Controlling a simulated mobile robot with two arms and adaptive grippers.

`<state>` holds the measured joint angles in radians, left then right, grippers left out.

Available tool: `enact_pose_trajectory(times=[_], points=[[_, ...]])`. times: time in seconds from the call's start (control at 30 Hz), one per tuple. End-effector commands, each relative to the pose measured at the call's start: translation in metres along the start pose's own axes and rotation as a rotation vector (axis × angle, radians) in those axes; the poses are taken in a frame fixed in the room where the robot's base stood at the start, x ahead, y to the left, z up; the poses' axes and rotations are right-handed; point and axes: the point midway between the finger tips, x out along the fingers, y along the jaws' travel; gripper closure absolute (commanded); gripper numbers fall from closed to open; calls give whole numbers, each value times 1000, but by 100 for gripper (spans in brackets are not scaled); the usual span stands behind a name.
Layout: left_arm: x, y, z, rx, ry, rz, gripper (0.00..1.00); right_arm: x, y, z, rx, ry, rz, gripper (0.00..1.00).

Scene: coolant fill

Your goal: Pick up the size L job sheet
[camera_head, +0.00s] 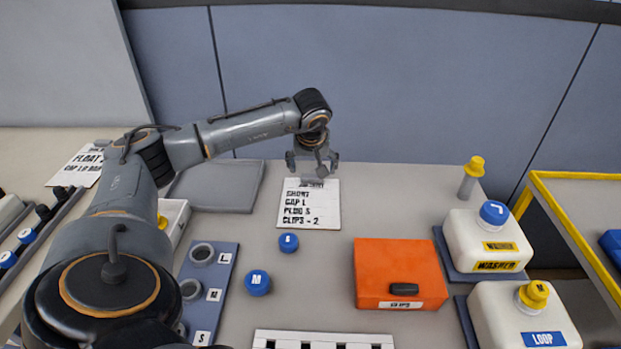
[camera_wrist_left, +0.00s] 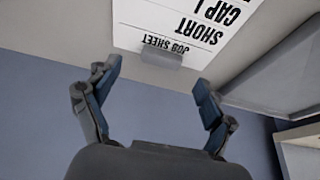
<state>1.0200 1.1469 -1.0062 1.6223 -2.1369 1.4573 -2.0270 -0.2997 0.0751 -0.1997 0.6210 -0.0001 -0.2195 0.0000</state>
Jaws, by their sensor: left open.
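The job sheet (camera_head: 308,208) is a white card lying on the table. It reads SHORT, CAP L, PLUG S, CLIPS - 2. Its top edge has a small grey tab (camera_wrist_left: 160,58), and part of the card (camera_wrist_left: 165,22) shows upside down in the left wrist view. My left gripper (camera_head: 313,167) is open at the sheet's top edge. In the left wrist view its fingertips (camera_wrist_left: 155,80) stand apart on either side of the tab, short of it, with nothing between them. My right gripper is not in view.
Another white sheet (camera_head: 78,166) lies at the left, partly behind my arm. An orange box (camera_head: 400,270), blue caps S (camera_head: 289,242) and M (camera_head: 257,283), and a white washer tank (camera_head: 485,240) stand nearby. A grey panel (camera_head: 215,186) lies left of the job sheet.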

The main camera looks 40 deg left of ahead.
Motion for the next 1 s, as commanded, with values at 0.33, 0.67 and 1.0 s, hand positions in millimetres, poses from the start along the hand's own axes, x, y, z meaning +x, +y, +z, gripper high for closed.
enact_pose_trajectory(times=[0.33,0.67,1.0], points=[[45,-3,-1,0,-2,-2,17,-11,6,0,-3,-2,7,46],[47,-3,-1,0,-1,-1,31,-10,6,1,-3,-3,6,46],[47,-3,-1,0,-1,-1,76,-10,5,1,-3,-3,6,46]])
